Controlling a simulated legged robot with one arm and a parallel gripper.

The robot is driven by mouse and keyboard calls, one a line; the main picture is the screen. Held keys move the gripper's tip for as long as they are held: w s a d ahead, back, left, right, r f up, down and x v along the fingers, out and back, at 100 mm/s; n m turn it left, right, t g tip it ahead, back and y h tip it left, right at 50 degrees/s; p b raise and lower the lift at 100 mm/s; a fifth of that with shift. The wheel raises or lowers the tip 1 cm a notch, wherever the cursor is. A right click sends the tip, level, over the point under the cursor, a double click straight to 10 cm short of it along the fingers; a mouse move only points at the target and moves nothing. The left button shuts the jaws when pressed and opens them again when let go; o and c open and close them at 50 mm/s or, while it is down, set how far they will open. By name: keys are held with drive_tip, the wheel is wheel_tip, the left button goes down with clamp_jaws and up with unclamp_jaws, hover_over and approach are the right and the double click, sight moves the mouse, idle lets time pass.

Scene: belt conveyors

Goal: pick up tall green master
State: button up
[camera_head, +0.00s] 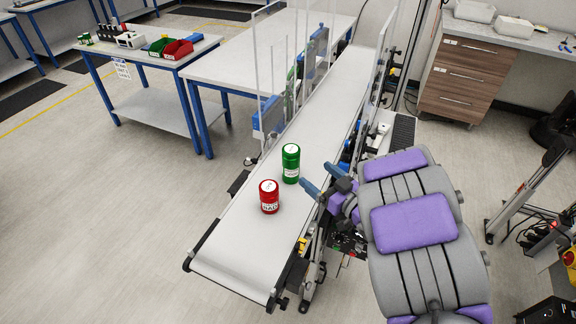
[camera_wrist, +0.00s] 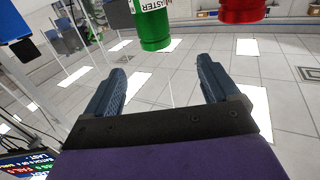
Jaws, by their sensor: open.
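The tall green master (camera_head: 291,163) is a green cylinder with a white label and white top, upright on the conveyor belt (camera_head: 240,232). In the wrist view its lower part, the green cylinder (camera_wrist: 153,30), shows at the top, beyond and between my fingers; its upper end is cut off. A shorter red cylinder (camera_head: 269,197) stands on the belt just in front and to the left of it. The red one also shows in the wrist view (camera_wrist: 242,9). My gripper (camera_head: 318,183) is open and empty, to the right of the green cylinder and apart from it.
Clear upright panels (camera_head: 270,75) line the far part of the belt. A white table (camera_head: 235,65) stands behind on the left, and a blue-framed table (camera_head: 140,55) holds red and green bins. A wooden drawer unit (camera_head: 468,80) is at the right. The belt's near end is clear.

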drive_tip(key=b, duration=0.2)
approach(285, 146)
drive_tip(key=x, duration=0.4)
drive_tip(key=shift+w+a+f, duration=0.1)
drive_tip(key=shift+a+f, duration=0.15)
drive_tip(key=shift+f, duration=0.1)
drive_tip(key=shift+w+a, duration=0.15)
drive_tip(key=shift+w, duration=0.6)
drive_tip(key=b+x, duration=0.1)
drive_tip(key=x, duration=0.2)
drive_tip(key=shift+w, duration=0.2)
drive_tip(key=shift+w+a, duration=0.15)
drive_tip(key=shift+a, duration=0.4)
drive_tip(key=shift+d, duration=0.4)
drive_tip(key=c, duration=0.6)
drive_tip(key=shift+a, duration=0.15)
clamp_jaws()
